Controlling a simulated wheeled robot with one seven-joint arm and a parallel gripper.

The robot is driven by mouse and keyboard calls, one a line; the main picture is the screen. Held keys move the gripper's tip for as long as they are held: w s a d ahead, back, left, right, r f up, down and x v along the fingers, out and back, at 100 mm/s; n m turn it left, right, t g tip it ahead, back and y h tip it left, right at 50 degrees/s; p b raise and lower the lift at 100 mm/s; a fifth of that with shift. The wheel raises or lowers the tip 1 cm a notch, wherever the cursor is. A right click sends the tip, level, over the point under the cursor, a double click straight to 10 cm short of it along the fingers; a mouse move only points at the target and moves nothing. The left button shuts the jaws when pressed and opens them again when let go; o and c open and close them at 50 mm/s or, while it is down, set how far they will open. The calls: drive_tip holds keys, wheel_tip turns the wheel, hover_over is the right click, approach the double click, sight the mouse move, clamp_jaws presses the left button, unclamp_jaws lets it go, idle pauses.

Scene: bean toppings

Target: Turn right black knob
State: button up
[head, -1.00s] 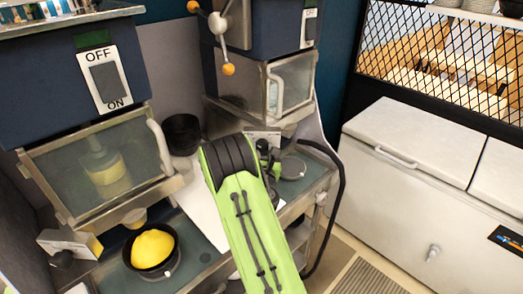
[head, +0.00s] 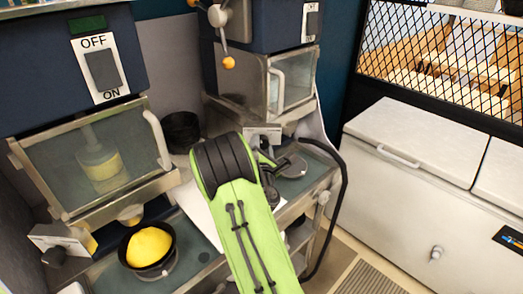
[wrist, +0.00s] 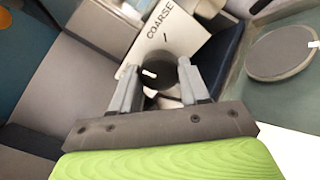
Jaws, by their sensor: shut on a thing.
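The right black knob (wrist: 162,74) shows in the wrist view, between my fingertips, in front of a white panel (wrist: 172,38) marked COARSE. My gripper (wrist: 156,70) is shut on the knob, with one grey finger on each side. In the head view, my green arm reaches to the right machine (head: 262,134), and my gripper (head: 270,162) is partly hidden behind it. I cannot make out the right knob there. A similar black knob (head: 54,256) on the left machine stands apart from my gripper.
A black cup with yellow contents (head: 150,246) stands under the left machine. A dark container (head: 182,131) stands between the machines. A round grey plate (head: 291,167) is just right of my gripper. A black hose (head: 342,188) and a white chest (head: 410,180) are farther right.

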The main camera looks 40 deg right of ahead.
drive_tip(key=m+b, duration=0.3)
drive_tip(key=m, duration=0.2)
drive_tip(key=shift+f+m, duration=0.1)
drive_tip(key=shift+m, duration=0.3)
drive_tip(key=m+b, duration=0.3)
drive_tip(key=m, duration=0.2)
drive_tip(key=shift+h, duration=0.3)
drive_tip(key=shift+m+g+b, duration=0.3)
drive_tip(key=shift+m+b, duration=0.05)
drive_tip(key=shift+m, duration=0.15)
drive_tip(key=o, duration=1.1)
drive_tip(key=shift+c, duration=0.2)
drive_tip(key=shift+a, duration=0.1)
drive_tip(key=b+v, duration=1)
drive_tip(key=v, duration=0.5)
drive_tip(key=shift+s+a+b, duration=0.15)
drive_tip(key=shift+s+b, duration=0.2)
drive_tip(key=shift+b, duration=0.05)
drive_tip(key=shift+f, duration=0.1)
